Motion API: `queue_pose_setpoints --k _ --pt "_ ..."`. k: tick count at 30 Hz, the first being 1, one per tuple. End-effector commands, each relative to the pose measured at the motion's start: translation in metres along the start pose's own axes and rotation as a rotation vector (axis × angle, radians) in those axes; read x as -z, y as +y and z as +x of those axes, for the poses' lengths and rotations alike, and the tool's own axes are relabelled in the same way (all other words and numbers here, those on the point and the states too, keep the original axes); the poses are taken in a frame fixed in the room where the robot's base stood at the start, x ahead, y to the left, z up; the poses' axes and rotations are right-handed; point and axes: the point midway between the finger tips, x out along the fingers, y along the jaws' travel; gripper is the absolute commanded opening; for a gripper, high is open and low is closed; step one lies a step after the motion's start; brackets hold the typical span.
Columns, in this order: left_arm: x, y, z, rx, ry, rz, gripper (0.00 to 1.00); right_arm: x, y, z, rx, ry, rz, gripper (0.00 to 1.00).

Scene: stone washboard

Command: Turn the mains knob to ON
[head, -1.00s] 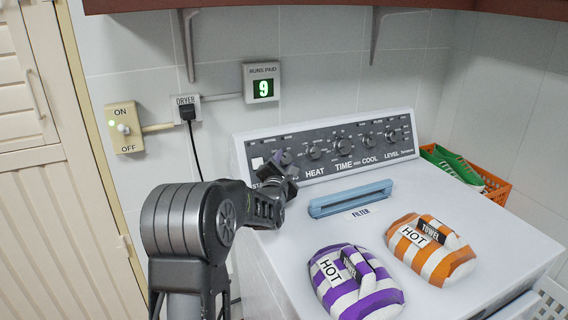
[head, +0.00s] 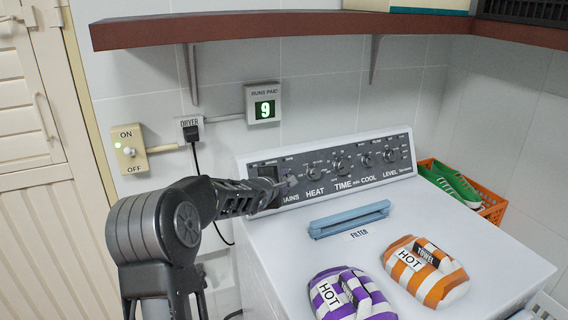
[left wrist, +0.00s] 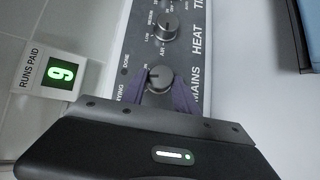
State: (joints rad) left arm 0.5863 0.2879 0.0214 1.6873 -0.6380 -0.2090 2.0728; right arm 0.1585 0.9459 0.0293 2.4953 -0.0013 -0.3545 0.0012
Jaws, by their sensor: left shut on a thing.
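The mains knob (left wrist: 159,78) is a round dial with a light pointer line, beside the word MAINS on the dryer's dark control panel (head: 328,172). My left gripper (head: 289,181) is at the left end of that panel. In the left wrist view its two purple fingers (left wrist: 172,97) are on either side of the mains knob, shut on it. The fingers hide part of the knob and its markings. In the head view the gripper covers the knob. My right gripper does not show.
The heat knob (head: 313,173) and other dials sit right of the gripper. A blue filter handle (head: 349,220), a purple-striped towel (head: 350,296) and an orange-striped towel (head: 424,270) lie on the dryer top. A wall switch (head: 130,149) and a runs display (head: 263,102) reading 9 are behind.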

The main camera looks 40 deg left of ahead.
Motion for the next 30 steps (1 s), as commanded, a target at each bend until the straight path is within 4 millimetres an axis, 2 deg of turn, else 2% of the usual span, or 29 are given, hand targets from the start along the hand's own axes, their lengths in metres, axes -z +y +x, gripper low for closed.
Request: queue_pose_setpoints --k 1,6,9,21,30 --pt "-0.001 0.015 -0.006 0.033 0.005 0.028 0.0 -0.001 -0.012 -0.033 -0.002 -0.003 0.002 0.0" --pt "-0.001 0.013 -0.004 0.125 0.003 0.137 0.0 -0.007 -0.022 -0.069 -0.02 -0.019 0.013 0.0" --pt "0.0 0.012 -0.003 0.18 0.002 0.205 0.0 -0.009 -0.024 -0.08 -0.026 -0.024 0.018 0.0" --pt "-0.005 0.011 0.004 0.413 -0.004 0.498 0.0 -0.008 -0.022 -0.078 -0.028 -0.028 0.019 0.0" --pt "-0.007 0.013 0.004 0.544 -0.003 0.652 0.0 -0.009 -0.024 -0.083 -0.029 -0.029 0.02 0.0"
